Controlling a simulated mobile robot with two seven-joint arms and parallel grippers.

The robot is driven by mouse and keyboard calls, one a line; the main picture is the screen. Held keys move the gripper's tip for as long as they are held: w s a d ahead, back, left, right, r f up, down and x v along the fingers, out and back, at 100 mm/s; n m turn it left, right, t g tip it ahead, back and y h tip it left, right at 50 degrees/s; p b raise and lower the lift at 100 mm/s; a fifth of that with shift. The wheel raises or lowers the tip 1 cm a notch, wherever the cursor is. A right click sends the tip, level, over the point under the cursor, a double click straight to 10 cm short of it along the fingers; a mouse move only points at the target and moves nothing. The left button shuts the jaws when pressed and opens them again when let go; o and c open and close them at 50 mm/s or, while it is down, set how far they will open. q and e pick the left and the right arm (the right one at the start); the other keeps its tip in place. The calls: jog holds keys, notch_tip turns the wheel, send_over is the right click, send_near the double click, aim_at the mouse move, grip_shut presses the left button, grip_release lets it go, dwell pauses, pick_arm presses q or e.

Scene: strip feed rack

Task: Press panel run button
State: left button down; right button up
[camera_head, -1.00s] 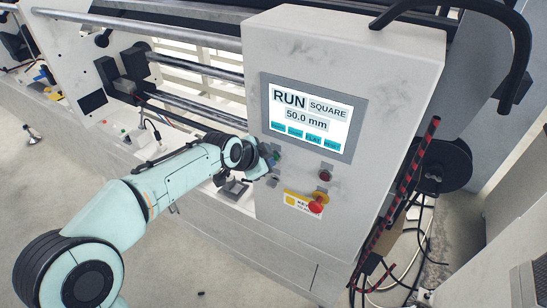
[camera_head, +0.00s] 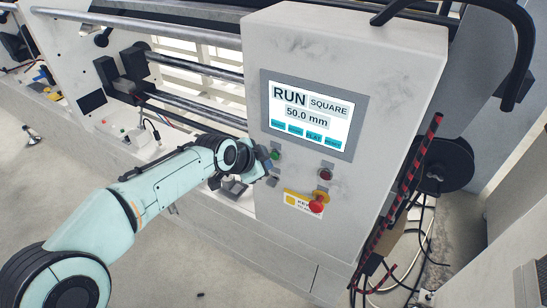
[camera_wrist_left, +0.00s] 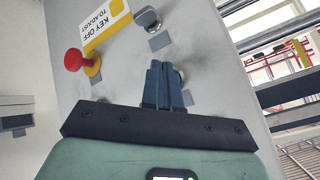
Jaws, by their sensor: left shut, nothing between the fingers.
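The control panel (camera_head: 362,55) stands upright with a lit screen (camera_head: 308,115) reading RUN, SQUARE and 50.0 mm. A small green button (camera_head: 276,154) sits below the screen's left end. My left gripper (camera_head: 269,160) is shut and empty, its tips close beside the green button. In the left wrist view its fingers (camera_wrist_left: 162,72) point at the panel face and partly hide a round button (camera_wrist_left: 180,76). I cannot tell whether the tips touch it. My right gripper is not in view.
A KEY OFF label (camera_wrist_left: 105,25) is beside the knob. Rollers (camera_head: 190,65) lie to the left. Loose cables and a dark reel (camera_head: 440,165) are at the right.

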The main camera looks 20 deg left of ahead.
pick_arm(q)
jog(key=s+b, duration=0.3)
jog(key=s, duration=0.2)
jog(key=shift+a, duration=0.2)
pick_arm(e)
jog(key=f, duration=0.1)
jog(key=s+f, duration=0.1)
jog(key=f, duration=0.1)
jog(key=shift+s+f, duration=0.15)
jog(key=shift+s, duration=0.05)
pick_arm(q)
jog(key=shift+f, duration=0.1)
